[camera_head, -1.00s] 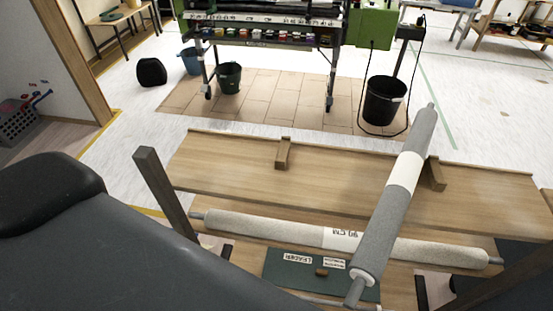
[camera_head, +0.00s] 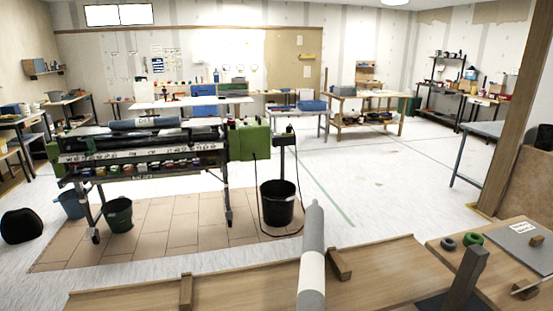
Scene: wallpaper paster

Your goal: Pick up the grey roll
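A grey roll (camera_head: 313,235) with a white band shows at the bottom middle of the head view. It lies across the back edge of the wooden rack (camera_head: 235,290), its far end pointing away from me. Its near end is cut off by the bottom of the picture. Another grey-blue roll (camera_head: 145,123) lies on top of the pasting machine across the room. Neither of my grippers is in view, so I cannot see whether anything holds the near roll.
Wooden blocks (camera_head: 339,264) stand on the rack. A side table (camera_head: 440,250) with green and dark rings (camera_head: 473,239) is at the right. A black bucket (camera_head: 277,205) stands by the pasting machine (camera_head: 150,165). The white floor at centre right is clear.

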